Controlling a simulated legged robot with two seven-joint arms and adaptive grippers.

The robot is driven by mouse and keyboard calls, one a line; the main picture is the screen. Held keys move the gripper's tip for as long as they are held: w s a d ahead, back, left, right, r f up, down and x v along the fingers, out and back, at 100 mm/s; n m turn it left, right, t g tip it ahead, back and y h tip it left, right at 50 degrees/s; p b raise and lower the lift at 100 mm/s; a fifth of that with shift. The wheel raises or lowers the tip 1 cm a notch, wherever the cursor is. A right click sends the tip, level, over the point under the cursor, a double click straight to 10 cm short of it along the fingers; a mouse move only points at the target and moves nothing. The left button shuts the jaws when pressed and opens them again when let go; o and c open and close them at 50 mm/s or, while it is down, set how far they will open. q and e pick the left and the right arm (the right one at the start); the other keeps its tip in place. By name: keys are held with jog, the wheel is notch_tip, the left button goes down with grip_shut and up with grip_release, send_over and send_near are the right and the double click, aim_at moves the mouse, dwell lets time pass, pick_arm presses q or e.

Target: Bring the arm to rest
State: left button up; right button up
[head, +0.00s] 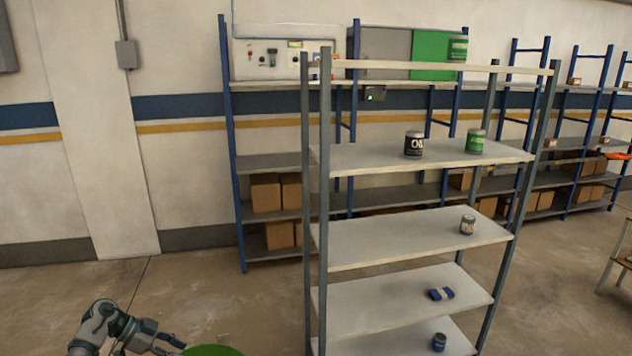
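My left arm shows at the bottom left, bent, with its grey links and joints low in the picture. Its gripper (168,344) is at the bottom edge, beside the rim of a round green thing (212,351) that is mostly cut off. The gripper is small and partly cut off, so I cannot tell whether it is open or shut, or whether it touches the green thing. My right gripper is out of view.
A grey shelf rack (400,241) stands ahead, holding a dark can (413,145), a green can (475,141), a small can (467,225), a blue item (441,294) and a blue can (439,342). Blue racks with boxes (265,194) line the wall. Floor at left is clear.

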pick_arm(q)
jog(key=w+d+f+t+h, duration=0.1)
jog(key=d+f+t+h, duration=0.3)
jog(key=d, duration=0.9)
jog(key=w+d+f+t+h, duration=0.1)
jog(key=d+f+t, duration=0.35)
jog(key=d, duration=0.85)
jog(key=s+a+f+n+t+y, duration=0.1)
jog(key=s+a+f+n+y, duration=0.3)
jog(key=s+f+n+y, duration=0.4)
jog(key=s+a+f+n+t+y, duration=0.1)
jog(key=s+a+f+n+y, duration=0.2)
jog(key=s+f+n+y, duration=0.5)
jog(key=s+a+f+m+g+h, duration=0.15)
jog(key=s+g, duration=0.35)
jog(key=s, duration=0.9)
jog(key=s+a+f+m+g+h, duration=0.15)
jog(key=s+g, duration=0.35)
jog(key=s, duration=0.9)
jog(key=s+f, duration=0.2)
jog(key=f, duration=1.2)
jog(key=s+f+y, duration=0.1)
jog(key=s+f, duration=0.1)
jog(key=f, duration=1.2)
jog(key=shift+s+a+f+g, duration=0.15)
jog(key=shift+g, duration=0.3)
